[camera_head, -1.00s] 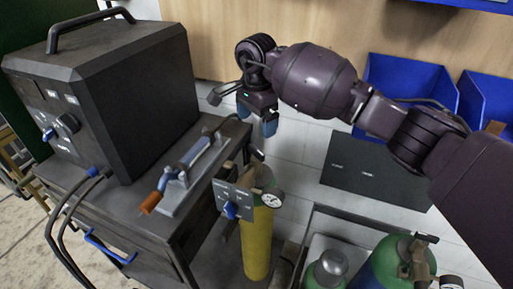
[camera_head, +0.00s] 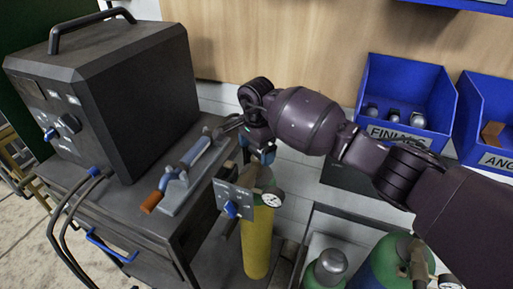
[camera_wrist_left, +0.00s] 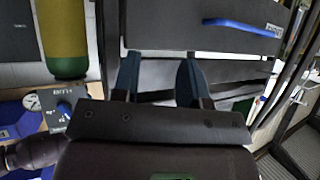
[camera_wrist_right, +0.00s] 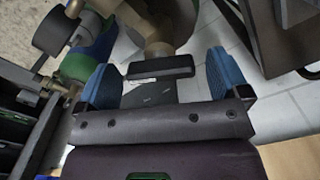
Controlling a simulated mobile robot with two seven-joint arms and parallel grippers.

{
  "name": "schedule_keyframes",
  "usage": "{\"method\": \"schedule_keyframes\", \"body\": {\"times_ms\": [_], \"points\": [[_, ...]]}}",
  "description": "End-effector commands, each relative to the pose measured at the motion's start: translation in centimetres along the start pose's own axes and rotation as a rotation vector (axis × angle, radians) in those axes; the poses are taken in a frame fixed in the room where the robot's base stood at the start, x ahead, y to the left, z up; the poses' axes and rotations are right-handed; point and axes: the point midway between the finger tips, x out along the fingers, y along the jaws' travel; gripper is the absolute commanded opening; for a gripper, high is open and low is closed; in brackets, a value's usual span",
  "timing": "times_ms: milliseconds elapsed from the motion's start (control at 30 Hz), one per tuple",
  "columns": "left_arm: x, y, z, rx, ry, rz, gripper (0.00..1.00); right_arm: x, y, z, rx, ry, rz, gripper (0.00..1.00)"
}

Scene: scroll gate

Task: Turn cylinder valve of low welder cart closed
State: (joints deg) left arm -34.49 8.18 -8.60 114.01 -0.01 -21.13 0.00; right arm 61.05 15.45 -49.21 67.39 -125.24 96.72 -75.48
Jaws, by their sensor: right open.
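The cart's yellow cylinder (camera_head: 257,243) with a green shoulder stands upright at the right side of the low welder cart (camera_head: 150,222). A gauge (camera_head: 272,199) and a plate with a blue knob (camera_head: 231,209) sit at its top. My right gripper (camera_head: 262,156) is just above the cylinder top and hides its valve in the head view. In the right wrist view its open blue fingers (camera_wrist_right: 160,80) are either side of a dark bar (camera_wrist_right: 160,67) below a brass fitting (camera_wrist_right: 155,38); contact is unclear. My left gripper (camera_wrist_left: 160,78) is open and empty, facing the cart's drawer front (camera_wrist_left: 205,30).
Other green cylinders (camera_head: 385,262) stand at lower right. Blue bins (camera_head: 408,95) stand against the back wall.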

Motion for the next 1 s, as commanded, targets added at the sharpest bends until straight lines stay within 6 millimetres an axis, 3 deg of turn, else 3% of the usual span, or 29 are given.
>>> {"method": "schedule_keyframes", "body": {"times_ms": [33,333,667,1000], "points": [[0.00,0.01,-0.01,0.000,0.000,0.000,0.40,-0.01,0.00,0.00,0.000,0.000,0.000,0.91],[0.00,0.01,-0.04,0.000,0.001,0.000,0.40,-0.03,0.00,-0.01,0.000,0.000,0.000,0.45],[0.03,0.02,0.03,0.000,0.001,0.000,0.40,-0.04,0.02,-0.11,0.046,0.003,0.001,0.44],[0.16,0.05,0.31,0.000,-0.001,0.000,0.40,0.00,0.05,-0.16,0.280,0.004,0.001,0.44]]}}
